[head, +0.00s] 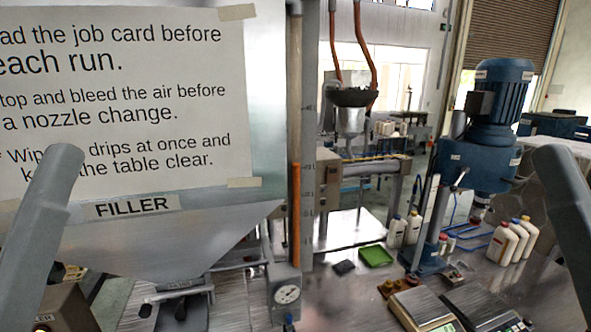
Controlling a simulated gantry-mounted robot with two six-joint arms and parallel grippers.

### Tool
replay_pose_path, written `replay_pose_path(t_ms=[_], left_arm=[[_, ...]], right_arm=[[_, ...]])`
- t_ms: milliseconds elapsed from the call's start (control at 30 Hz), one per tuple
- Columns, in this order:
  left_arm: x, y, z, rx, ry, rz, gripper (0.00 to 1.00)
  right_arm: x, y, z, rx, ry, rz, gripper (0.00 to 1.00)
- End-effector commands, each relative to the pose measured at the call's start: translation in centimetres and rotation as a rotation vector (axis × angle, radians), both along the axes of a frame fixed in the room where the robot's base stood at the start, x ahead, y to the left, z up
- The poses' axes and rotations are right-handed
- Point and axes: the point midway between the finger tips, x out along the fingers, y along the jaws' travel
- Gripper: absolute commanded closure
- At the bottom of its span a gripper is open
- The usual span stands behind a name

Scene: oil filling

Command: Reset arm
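The head view shows a grey arm link of mine at the left (38,235) and another at the right (568,215). Both rise from the lower edge, and neither shows a gripper or fingertips. The left link stands in front of the filler hopper (225,228) and covers part of its paper sign (120,95). The right link stands near the white bottles. Both grippers lie outside the picture.
A nozzle unit with hoses (350,120) hangs behind the filler's column. A blue motor mixer (490,150) stands at the right. White bottles (507,243), a green tray (375,255) and scales (423,310) are on the metal table. A pressure gauge (287,294) sits low in the middle.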

Motion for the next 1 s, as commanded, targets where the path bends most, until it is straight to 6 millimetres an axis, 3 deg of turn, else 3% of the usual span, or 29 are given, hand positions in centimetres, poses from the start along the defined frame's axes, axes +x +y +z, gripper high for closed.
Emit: replay_pose_path(t_ms=[33,100,200,300,433,1000], left_arm=[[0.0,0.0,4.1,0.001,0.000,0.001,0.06],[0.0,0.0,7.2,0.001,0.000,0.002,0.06],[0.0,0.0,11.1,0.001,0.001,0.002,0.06],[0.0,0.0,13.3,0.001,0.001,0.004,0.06],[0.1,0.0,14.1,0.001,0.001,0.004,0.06],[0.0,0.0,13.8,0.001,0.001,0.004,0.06]], right_arm=[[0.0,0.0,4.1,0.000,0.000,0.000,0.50],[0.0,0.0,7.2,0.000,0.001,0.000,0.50],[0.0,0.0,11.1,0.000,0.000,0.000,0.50],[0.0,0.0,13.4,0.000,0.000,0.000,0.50],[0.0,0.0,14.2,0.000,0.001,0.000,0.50],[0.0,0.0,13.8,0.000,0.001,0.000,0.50]])
